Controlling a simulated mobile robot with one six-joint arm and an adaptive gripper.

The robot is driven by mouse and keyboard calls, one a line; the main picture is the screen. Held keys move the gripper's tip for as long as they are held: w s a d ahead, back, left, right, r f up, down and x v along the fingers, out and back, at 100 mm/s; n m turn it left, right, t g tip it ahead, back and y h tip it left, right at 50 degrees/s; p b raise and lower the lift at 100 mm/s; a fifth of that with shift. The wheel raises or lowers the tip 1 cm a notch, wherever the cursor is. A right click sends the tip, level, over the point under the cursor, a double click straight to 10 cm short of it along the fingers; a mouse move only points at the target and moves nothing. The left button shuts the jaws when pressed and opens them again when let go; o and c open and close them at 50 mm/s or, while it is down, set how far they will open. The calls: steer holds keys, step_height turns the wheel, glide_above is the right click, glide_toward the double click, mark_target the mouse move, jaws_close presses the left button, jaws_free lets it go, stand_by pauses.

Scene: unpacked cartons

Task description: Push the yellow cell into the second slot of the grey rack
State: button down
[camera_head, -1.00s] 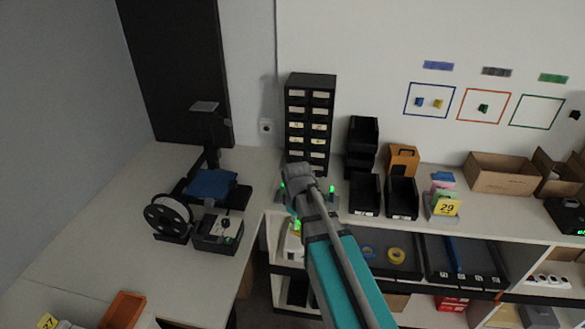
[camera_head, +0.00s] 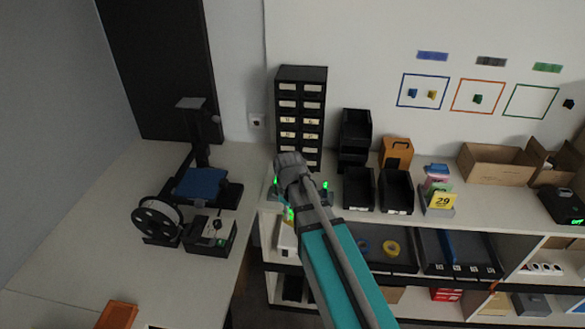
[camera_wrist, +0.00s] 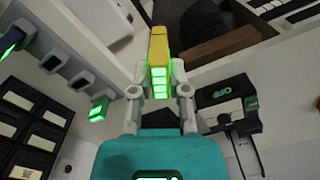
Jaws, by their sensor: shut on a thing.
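The yellow cell (camera_wrist: 158,46) is held between the two fingertips of my gripper (camera_wrist: 159,82) in the wrist view. Its green light bars face my wrist. In the head view my arm and wrist mostly hide my gripper; the lit end of the cell (camera_head: 291,213) shows just below the wrist, at the front edge of the white counter. A grey piece with a green light, apparently the grey rack (camera_head: 333,197), shows partly on the counter right of my wrist. Which slot is second cannot be told.
A black drawer cabinet (camera_head: 300,105) stands behind my wrist. Black bins (camera_head: 359,188) and a yellow "29" tag (camera_head: 441,201) stand to the right. A 3D printer (camera_head: 203,180) and spool (camera_head: 158,218) are on the left bench. Shelves with trays lie below the counter.

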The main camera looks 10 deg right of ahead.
steer(key=shift+w+r+m, duration=0.1)
steer(key=shift+w+m, duration=0.2)
steer(key=shift+w, duration=0.25)
steer(key=w+d+m, duration=0.2)
steer(key=w+m, duration=0.4)
steer(key=w, duration=0.3)
steer(key=w+d+m, duration=0.3)
steer(key=w+m, duration=0.3)
steer(key=w, duration=0.3)
steer(key=shift+w+r+p, duration=0.35)
steer(key=shift+w+p, duration=0.05)
steer(key=shift+a+f, duration=0.1)
steer(key=shift+f, duration=0.05)
steer(key=shift+f+b, duration=2.65)
steer(key=shift+b, duration=0.15)
steer(key=shift+f+b, duration=0.95)
stand_by(0.4)
steer(key=c, duration=0.5)
jaws_free()
steer(key=shift+c, duration=0.2)
